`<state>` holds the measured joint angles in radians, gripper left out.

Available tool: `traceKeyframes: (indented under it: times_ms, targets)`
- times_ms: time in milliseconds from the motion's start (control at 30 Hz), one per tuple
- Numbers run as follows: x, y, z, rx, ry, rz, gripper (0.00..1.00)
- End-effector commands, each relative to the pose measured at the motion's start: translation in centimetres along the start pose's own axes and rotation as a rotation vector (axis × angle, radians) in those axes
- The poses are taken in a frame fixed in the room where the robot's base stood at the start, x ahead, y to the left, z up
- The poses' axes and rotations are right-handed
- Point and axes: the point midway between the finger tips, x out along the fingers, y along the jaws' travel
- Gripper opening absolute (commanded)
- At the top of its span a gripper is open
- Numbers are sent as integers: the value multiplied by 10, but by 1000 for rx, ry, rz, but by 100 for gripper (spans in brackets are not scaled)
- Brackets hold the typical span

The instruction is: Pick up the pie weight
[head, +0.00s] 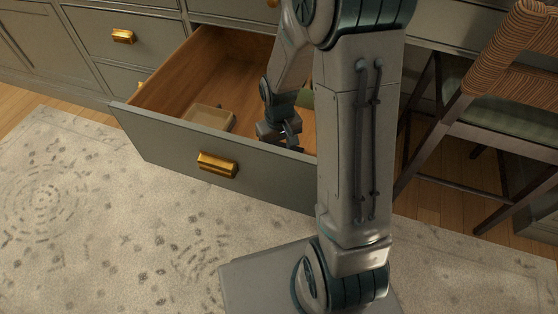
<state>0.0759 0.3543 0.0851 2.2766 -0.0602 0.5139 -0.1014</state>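My gripper (283,133) is down inside the open drawer (172,154), near its front panel and right of the middle. Its fingers are small and dark here, so I cannot tell whether they are open, shut or holding something. I cannot make out a pie weight for certain. A shallow beige tray-like thing (208,118) lies on the drawer floor, left of my gripper and apart from it. A bit of something green (306,98) shows behind my gripper, partly hidden by my arm. My arm also hides the right part of the drawer.
The drawer has a brass handle (217,164) and sticks out from a grey-green cabinet (70,32). A chair with a woven back (513,62) and dark legs stands at the right. A patterned rug (110,220) covers the floor in front, clear at the left.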

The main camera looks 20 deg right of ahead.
Motion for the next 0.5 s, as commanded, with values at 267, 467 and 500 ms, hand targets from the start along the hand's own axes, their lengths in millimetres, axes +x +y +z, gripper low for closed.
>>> traceKeyframes:
  times_ms: [267,467,500]
  targets:
    - [0,0,0,0,1,0,28]
    - [0,0,0,1,1,0,0]
    - [0,0,0,1,1,0,0]
